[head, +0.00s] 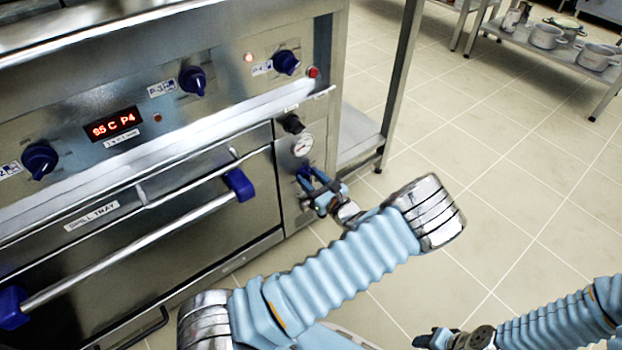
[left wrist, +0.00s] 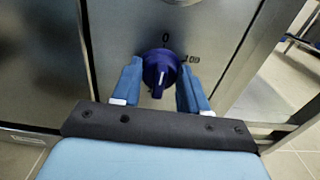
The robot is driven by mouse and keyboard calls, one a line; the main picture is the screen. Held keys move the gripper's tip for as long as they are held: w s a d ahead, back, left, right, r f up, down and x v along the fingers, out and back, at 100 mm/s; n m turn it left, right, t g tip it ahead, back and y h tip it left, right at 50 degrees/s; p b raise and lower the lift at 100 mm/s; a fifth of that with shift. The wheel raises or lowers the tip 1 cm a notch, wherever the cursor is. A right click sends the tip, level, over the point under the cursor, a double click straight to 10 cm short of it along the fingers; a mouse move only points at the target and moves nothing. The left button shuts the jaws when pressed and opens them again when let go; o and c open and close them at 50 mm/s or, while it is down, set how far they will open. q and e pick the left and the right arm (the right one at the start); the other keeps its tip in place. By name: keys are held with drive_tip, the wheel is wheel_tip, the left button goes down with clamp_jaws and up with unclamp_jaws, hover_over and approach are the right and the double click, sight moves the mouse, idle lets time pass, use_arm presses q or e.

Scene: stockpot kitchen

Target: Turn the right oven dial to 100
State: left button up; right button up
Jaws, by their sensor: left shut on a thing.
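The right oven dial is a dark blue knob (left wrist: 161,70) on the steel panel in the left wrist view, with a "0" mark above it and a "100" mark to its upper right. Its pale pointer line leans up and slightly right, nearer the 0 than the 100. My left gripper (left wrist: 155,88) is shut on the dial, one blue finger on each side. In the head view my left gripper (head: 320,194) is at the panel below a round gauge (head: 302,145) and mostly hides the dial. My right gripper (head: 436,339) shows only partly at the bottom edge.
Other blue dials (head: 193,81) and a red display (head: 113,123) reading "95 C P4" are on the upper panel. A long oven handle (head: 130,255) juts out left of my left gripper. A shelf with pots (head: 547,36) stands far right; the floor between is clear.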

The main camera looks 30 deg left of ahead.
use_arm(q)
drive_tip(key=shift+r+m+p, duration=0.15)
drive_tip(key=shift+m+p, duration=1.2)
drive_tip(key=shift+m, duration=0.15)
drive_tip(key=m+p, duration=0.1)
drive_tip(key=m, duration=0.1)
drive_tip(key=shift+m+p, duration=0.3)
drive_tip(key=shift+w+d+f+m+p, duration=0.15)
drive_tip(key=shift+m+p, duration=0.4)
drive_tip(key=shift+m, duration=1)
drive_tip(key=shift+f+m+p, duration=0.15)
drive_tip(key=shift+m+p, duration=0.35)
drive_tip(key=shift+m, duration=1.05)
drive_tip(key=o, duration=1)
